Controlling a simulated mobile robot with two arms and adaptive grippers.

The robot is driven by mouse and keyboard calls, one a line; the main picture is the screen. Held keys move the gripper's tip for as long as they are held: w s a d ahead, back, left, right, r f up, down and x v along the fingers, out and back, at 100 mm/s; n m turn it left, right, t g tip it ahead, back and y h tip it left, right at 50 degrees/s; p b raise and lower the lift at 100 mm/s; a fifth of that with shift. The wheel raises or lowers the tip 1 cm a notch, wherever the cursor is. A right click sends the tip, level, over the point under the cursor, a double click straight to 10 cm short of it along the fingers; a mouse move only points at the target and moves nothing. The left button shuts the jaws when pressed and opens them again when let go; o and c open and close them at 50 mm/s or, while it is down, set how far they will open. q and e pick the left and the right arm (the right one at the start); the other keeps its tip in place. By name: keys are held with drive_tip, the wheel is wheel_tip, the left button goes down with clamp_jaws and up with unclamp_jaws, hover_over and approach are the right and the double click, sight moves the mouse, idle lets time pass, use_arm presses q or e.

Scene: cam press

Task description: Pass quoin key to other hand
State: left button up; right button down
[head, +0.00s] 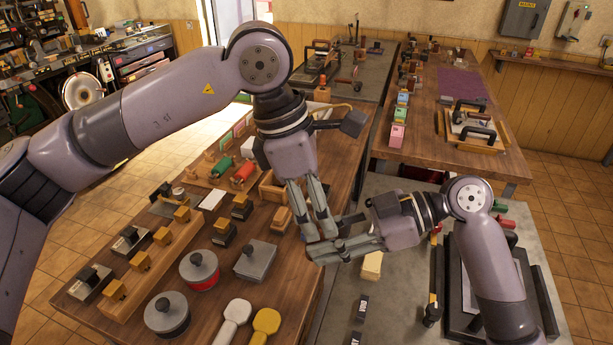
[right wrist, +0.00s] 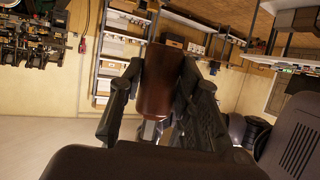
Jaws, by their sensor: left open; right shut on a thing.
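The quoin key (right wrist: 161,82) shows in the right wrist view as a brown handle with a bit of metal below it. My right gripper (right wrist: 160,90) is shut on it, with a finger on each side of the handle. In the head view the key is largely hidden among the fingers. There my right gripper (head: 340,250) reaches in from the right, over the gap beside the table edge. My left gripper (head: 318,228) is open and points down right at the right gripper's fingertips. I cannot tell whether its fingers touch the key.
The wooden table (head: 225,325) on the left holds a red round tin (head: 200,278), a dark round tin (head: 167,318), a grey block (head: 256,262) and several wooden-handled tools. A grey bench with a dark press frame (head: 480,250) lies at right. Another wooden table (head: 440,165) stands behind.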

use_arm(q)
drive_tip(key=shift+x, duration=1.4)
drive_tip(key=c, duration=1.2)
clamp_jaws()
use_arm(e)
drive_tip(key=c, duration=1.3)
unclamp_jaws()
drive_tip(key=shift+r, duration=0.1)
drive_tip(key=shift+c, duration=0.2)
use_arm(q)
drive_tip(key=shift+w, duration=0.1)
use_arm(e)
drive_tip(key=shift+o, duration=1.2)
drive_tip(key=shift+s, duration=0.1)
